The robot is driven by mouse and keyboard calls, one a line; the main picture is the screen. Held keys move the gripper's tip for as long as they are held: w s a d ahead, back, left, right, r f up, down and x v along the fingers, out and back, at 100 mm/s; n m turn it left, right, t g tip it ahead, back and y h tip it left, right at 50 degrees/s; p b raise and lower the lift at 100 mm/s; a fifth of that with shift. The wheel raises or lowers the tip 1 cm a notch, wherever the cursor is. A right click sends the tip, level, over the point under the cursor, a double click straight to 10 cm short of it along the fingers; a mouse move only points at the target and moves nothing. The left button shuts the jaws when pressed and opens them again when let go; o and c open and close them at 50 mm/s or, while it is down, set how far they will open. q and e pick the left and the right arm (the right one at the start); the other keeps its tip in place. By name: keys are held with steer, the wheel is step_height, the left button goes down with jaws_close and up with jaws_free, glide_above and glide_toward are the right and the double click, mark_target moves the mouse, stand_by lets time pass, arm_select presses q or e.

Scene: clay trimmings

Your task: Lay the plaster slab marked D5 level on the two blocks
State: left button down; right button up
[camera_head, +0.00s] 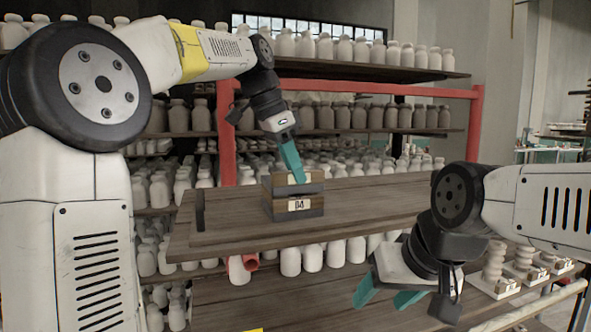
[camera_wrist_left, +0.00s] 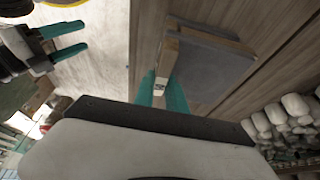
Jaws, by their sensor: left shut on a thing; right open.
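My left gripper (camera_head: 302,180) reaches down to a stack of flat, wood-edged pieces on the wooden shelf board. It is shut on the upper slab (camera_head: 283,189), at its edge. In the left wrist view the slab (camera_wrist_left: 212,65) shows a grey face and a pale label at the fingers. A lower piece (camera_head: 280,209) in the stack has a label that looks like D4. I cannot read D5 anywhere or tell the two blocks apart. My right gripper (camera_head: 388,298) is open and empty, lower right, apart from the stack.
The wooden board (camera_head: 235,215) has clear room left and right of the stack. A red frame (camera_head: 227,145) and racks of pale bottles (camera_head: 370,116) stand behind. Labelled white bases (camera_head: 497,289) with stacked pale forms stand at the lower right.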

stand_by(0.4)
arm_select(q)
steer(key=c, duration=1.3)
jaws_free()
steer(key=shift+f, duration=0.1)
